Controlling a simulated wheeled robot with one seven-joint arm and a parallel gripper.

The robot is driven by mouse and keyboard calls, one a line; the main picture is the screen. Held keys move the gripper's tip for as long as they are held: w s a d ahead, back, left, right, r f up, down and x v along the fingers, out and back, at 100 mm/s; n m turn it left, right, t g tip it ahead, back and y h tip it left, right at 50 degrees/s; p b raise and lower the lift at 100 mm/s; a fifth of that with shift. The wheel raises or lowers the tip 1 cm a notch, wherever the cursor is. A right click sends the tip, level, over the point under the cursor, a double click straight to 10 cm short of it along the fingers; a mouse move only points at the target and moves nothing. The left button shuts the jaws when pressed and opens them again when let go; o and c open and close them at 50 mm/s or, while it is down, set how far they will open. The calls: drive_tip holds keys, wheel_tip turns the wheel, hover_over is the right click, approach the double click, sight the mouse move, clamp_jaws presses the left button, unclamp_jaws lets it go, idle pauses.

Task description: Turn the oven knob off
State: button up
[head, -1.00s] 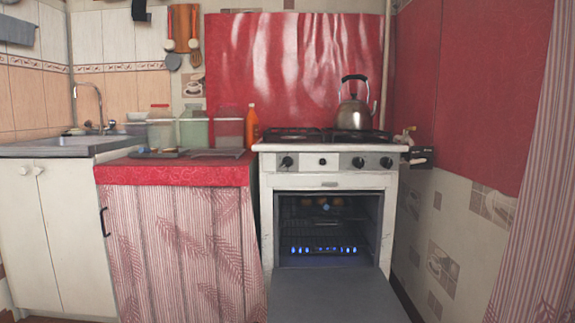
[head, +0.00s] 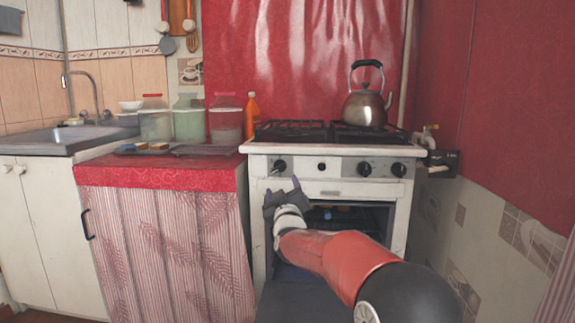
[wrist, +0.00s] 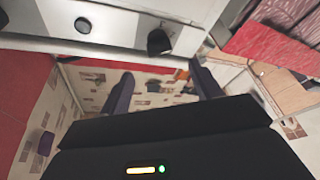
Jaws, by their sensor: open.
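The white stove (head: 340,150) has a row of black knobs on its front panel. The left knob (head: 279,165) stands apart from a small round button (head: 321,166), with a middle-right knob (head: 365,169) and a far-right knob (head: 398,170) beyond. My gripper (head: 283,188) is open and empty, just below and in front of the left knob, apart from it. In the wrist view, a dark knob (wrist: 158,42) shows beyond and between my two fingers. The oven door (head: 310,292) is folded down.
A metal kettle (head: 366,105) stands on the right of the hob. A counter with a red oilcloth edge (head: 160,177) adjoins on the left, holding jars and an orange bottle (head: 252,115). A red and tiled wall closes the right side.

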sight(279, 168)
drive_tip(key=p+x, duration=0.1)
drive_tip(key=x, duration=0.8)
drive_tip(key=shift+w+t+p, duration=0.3)
drive_tip(key=shift+t, duration=0.1)
drive_tip(key=c, duration=1)
